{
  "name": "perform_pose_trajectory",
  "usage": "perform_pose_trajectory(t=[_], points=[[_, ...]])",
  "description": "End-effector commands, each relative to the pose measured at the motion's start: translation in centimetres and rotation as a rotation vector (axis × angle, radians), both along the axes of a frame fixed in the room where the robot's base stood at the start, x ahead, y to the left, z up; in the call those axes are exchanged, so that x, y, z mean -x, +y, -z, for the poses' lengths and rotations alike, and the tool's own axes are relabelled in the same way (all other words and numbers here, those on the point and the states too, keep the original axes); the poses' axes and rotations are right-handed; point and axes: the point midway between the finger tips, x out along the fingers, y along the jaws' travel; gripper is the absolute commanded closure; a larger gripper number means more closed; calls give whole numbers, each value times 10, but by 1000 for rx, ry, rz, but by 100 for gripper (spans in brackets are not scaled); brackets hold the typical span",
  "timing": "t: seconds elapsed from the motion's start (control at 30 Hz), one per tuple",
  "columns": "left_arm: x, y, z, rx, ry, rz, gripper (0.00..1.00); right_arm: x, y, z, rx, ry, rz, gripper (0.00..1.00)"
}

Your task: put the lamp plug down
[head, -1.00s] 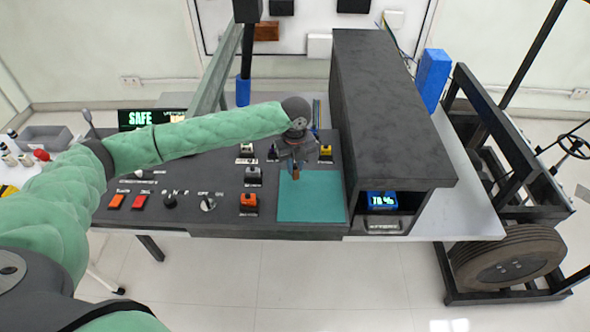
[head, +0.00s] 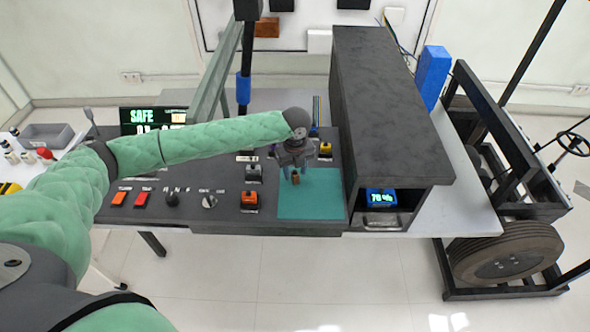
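The lamp plug, a small brown-orange piece (head: 296,179), stands on the teal mat (head: 315,205) near the mat's upper left part. My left gripper (head: 295,172) is right above it, pointing down. Its two fingers look spread, one to each side of the plug's top, with gaps beside it. The plug's upper end is partly hidden by the gripper. My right gripper is not in view.
A dark box housing (head: 390,110) stands close to the right of the mat. Left of the mat are an orange switch (head: 249,198), a knob (head: 209,201) and red buttons (head: 141,199). A yellow button (head: 325,149) sits just behind the mat.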

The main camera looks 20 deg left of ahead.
Motion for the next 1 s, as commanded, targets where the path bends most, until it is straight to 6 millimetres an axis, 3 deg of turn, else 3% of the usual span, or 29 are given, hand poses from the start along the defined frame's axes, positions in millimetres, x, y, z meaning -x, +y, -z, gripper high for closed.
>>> perform_pose_trajectory(t=[0.33,0.43,1.0], points=[[0,0,-9,2,-1,1,59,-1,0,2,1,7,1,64],[-1,0,-21,1,-3,1,59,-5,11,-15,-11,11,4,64],[-1,0,-111,0,-1,0,59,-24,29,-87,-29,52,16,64]])
